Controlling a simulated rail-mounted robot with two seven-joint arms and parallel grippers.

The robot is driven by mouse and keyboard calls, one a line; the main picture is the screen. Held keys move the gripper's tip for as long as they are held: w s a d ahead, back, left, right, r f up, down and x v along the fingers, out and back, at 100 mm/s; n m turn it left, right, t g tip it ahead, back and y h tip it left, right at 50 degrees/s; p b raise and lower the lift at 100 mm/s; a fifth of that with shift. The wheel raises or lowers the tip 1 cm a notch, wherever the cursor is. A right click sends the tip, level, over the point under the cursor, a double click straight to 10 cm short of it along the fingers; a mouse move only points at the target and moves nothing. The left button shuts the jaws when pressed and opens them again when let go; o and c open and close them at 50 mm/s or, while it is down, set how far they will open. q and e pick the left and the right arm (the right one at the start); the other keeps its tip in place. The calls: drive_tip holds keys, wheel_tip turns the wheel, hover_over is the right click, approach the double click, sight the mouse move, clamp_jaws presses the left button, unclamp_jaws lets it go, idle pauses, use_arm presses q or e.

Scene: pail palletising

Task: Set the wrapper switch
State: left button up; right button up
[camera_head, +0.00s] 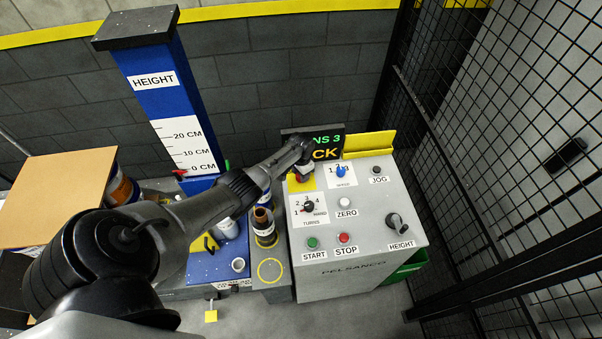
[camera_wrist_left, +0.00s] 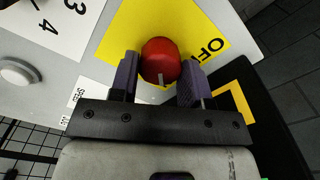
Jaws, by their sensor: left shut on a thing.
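The wrapper switch is a red round knob (camera_wrist_left: 160,62) on a yellow plate (camera_wrist_left: 118,32) in the left wrist view; part of the word "OFF" shows beside it. A small pale mark shows on the knob's near side. My left gripper (camera_wrist_left: 160,80) has its two purple fingers on either side of the knob and is shut on it. In the head view my left arm reaches over the grey control panel (camera_head: 365,262), with the gripper at its far left corner, largely covering the switch. My right gripper is in neither view.
A partly covered display (camera_head: 327,146) stands behind. Black mesh fencing (camera_head: 470,130) is to the right. Bottles (camera_head: 264,228) stand left.

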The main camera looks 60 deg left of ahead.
use_arm(q)
drive_tip(key=o, duration=0.9)
drive_tip(key=shift+o, duration=0.2)
drive_tip(key=shift+r, duration=0.1)
drive_tip(key=shift+r, duration=0.25)
wheel_tip(320, 180, up, 13)
drive_tip(key=p, duration=0.2)
drive_tip(key=shift+p, duration=0.4)
